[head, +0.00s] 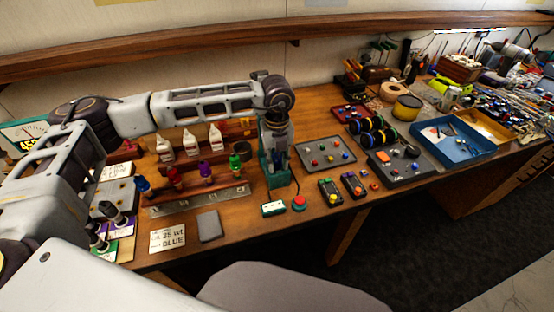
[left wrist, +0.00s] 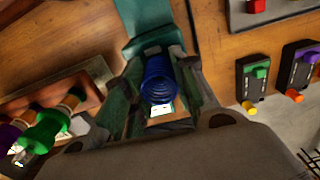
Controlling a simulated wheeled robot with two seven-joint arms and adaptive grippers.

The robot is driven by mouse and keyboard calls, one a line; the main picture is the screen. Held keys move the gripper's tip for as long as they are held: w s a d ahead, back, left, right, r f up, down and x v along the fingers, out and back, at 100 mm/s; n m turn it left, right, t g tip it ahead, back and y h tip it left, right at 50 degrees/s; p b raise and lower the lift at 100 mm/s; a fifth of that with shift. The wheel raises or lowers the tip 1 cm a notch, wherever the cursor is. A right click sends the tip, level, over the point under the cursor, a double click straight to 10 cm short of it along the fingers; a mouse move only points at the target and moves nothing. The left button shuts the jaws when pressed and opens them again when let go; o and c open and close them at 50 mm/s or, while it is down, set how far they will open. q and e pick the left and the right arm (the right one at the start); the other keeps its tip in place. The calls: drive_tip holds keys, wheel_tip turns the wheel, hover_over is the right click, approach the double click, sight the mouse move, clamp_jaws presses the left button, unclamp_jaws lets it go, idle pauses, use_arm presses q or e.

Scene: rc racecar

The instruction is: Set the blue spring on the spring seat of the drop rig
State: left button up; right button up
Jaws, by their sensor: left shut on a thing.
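The blue spring (left wrist: 158,80) shows in the left wrist view between the fingers of my left gripper (left wrist: 160,88). The gripper is shut on it. The drop rig (left wrist: 147,20) is a teal stand just beyond the spring in that view. In the head view my left gripper (head: 276,150) points down at the teal drop rig (head: 266,172). There the gripper and the rig overlap, and I cannot make out the spring. The spring seat is hidden, and I cannot tell whether the spring touches it. My right gripper is not in view.
A rack with blue, red, purple and green-capped shocks (head: 236,164) stands left of the rig. A small white box (head: 273,208) and a red button (head: 299,203) sit in front. A grey parts tray (head: 325,154) and small black boxes (head: 330,193) lie to the right.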

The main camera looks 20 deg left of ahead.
use_arm(q)
drive_tip(key=o, duration=0.8)
wheel_tip(320, 180, up, 12)
idle(0.8)
drive_tip(key=shift+r, duration=0.1)
idle(1.0)
wheel_tip(320, 180, up, 9)
drive_tip(key=p, duration=0.9)
drive_tip(key=shift+r+p, duration=0.45)
drive_tip(key=shift+p, duration=0.1)
